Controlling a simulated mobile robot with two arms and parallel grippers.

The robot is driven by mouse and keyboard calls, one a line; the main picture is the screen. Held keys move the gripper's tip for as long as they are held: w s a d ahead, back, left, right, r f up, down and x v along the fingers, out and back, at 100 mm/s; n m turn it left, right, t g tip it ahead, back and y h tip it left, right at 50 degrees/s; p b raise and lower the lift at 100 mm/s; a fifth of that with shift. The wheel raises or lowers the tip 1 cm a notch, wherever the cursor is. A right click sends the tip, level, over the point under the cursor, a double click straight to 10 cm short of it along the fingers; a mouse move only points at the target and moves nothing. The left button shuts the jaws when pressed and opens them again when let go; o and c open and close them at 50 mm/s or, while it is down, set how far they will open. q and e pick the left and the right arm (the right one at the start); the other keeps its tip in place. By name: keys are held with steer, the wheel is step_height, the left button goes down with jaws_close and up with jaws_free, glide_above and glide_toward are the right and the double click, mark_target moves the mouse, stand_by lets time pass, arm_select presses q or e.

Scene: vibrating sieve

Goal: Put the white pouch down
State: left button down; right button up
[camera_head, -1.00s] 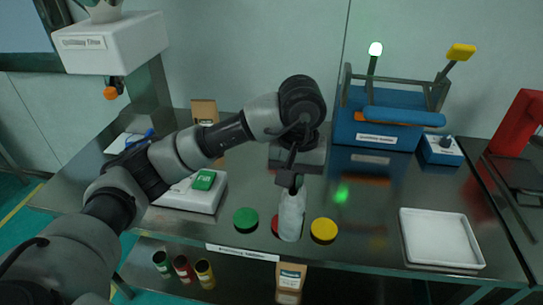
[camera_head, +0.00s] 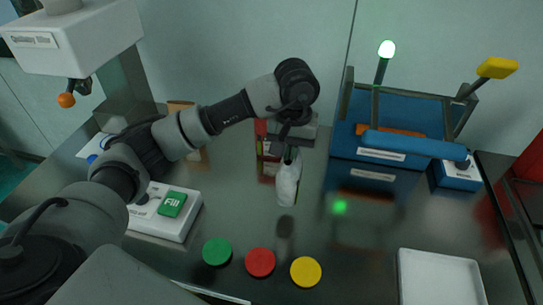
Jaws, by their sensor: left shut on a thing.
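The white pouch (camera_head: 287,184) hangs upright below my left gripper (camera_head: 290,155), which is shut on its top. It is over the middle of the steel table (camera_head: 330,245), behind the coloured discs. A reflection shows on the table below it, and I cannot tell for certain whether its bottom touches the surface. My right gripper is not in view.
Green (camera_head: 217,251), red (camera_head: 260,262) and yellow (camera_head: 306,271) discs lie near the front edge. A white tray (camera_head: 404,290) is at the front right. The blue sieve machine (camera_head: 345,140) stands behind right. A white device with a green "Fill" panel (camera_head: 172,204) is left.

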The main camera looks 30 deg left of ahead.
arm_select(q)
steer(key=w+a+f+p, duration=0.2)
steer(key=a+f, duration=0.3)
steer(key=f, duration=0.3)
steer(key=shift+w+a, duration=0.15)
steer(key=shift+w, duration=0.7)
steer(key=c, duration=1.3)
jaws_free()
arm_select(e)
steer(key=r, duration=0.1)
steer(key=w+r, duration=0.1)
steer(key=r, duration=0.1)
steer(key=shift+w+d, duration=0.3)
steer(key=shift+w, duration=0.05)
arm_select(q)
steer(key=shift+p, duration=0.35)
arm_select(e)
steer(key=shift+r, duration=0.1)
